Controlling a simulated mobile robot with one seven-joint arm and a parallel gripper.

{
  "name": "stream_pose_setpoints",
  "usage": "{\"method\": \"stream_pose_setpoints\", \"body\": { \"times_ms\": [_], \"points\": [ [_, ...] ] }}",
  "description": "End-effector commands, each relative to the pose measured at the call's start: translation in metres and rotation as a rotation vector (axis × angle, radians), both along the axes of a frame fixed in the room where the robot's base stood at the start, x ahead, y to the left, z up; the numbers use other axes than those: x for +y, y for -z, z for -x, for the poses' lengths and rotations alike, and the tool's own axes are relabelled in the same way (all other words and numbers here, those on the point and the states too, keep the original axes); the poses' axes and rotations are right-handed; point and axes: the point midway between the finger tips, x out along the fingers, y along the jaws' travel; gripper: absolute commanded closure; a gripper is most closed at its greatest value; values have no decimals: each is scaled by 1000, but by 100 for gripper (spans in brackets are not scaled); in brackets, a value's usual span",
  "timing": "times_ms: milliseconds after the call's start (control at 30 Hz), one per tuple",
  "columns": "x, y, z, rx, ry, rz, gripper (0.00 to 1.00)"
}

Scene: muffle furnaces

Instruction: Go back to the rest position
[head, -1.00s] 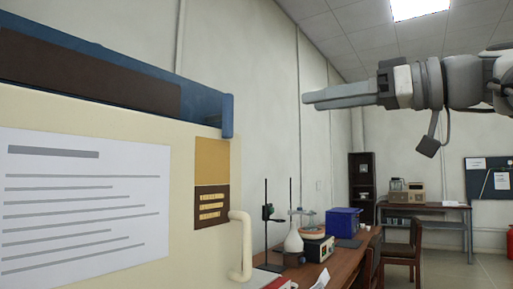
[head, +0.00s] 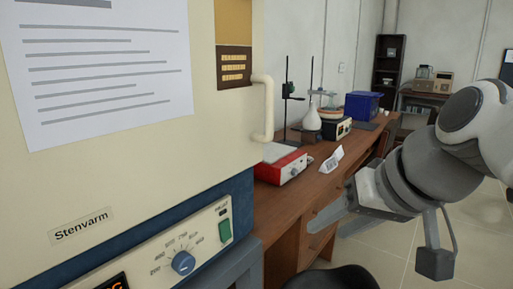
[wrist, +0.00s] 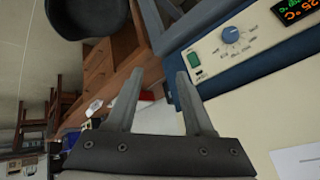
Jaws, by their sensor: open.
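My gripper (wrist: 155,95) is open and empty in the wrist view, its two fingers apart with nothing between them but the view of the bench behind. In the head view my gripper (head: 335,215) shows at the right, in front of the wooden bench drawers, pointing left and clear of the furnace. The cream and blue furnace (head: 125,150), labelled Stenvarm, fills the left of the head view. Its door looks shut, with a pale handle (head: 267,110) at the right edge. Its blue dial (head: 183,263) and green switch (head: 225,230) sit on the lower panel.
A wooden bench (head: 318,185) runs behind my gripper. It holds a red-and-white device (head: 283,168), a flask (head: 311,122), stands and a blue box (head: 362,106). A dark chair seat (head: 335,279) is below my gripper. Open floor (head: 375,262) lies to the right.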

Motion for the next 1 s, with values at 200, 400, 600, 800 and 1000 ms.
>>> {"method": "stream_pose_setpoints", "body": {
  "times_ms": [200,400,600,800,1000],
  "points": [
    [-14,87,45,82,71,216,48],
    [-26,90,61,89,100,318,48],
    [-26,46,61,91,98,316,48],
    [-26,-5,61,91,98,315,48],
    [-26,-35,61,92,98,315,48]
  ]
}}
